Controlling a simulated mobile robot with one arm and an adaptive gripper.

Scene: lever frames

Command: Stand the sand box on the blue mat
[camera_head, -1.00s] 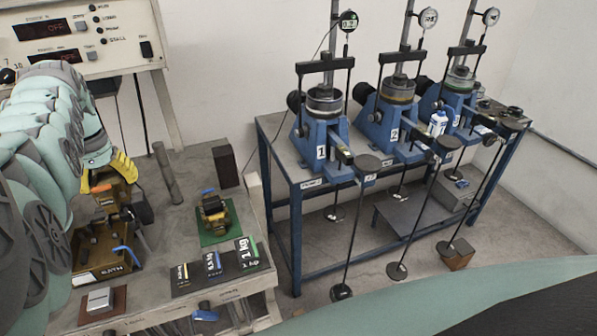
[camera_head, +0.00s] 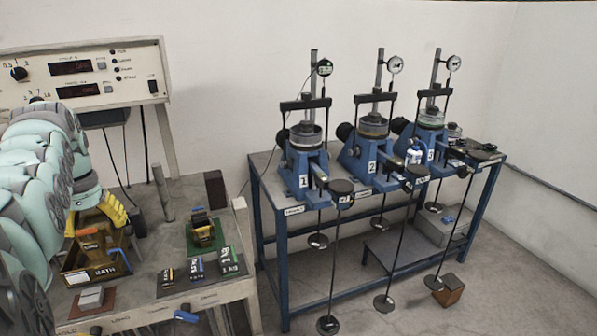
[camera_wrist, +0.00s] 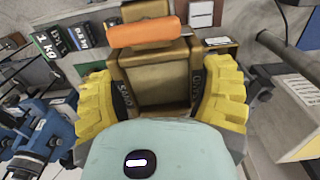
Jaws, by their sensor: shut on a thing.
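The sand box (camera_wrist: 150,78) is an open tan-brown box. In the wrist view it sits upright between the two yellow fingers of my gripper (camera_wrist: 160,98), which is shut on it, one finger pad on each side wall. Lettering on its side walls is partly hidden by the fingers. In the head view my gripper (camera_head: 98,215) is at the left over the bench, and the box in it is largely hidden among brown parts.
A grey post and dark block stand behind. Blue presses (camera_head: 305,170) stand on a separate table to the right.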

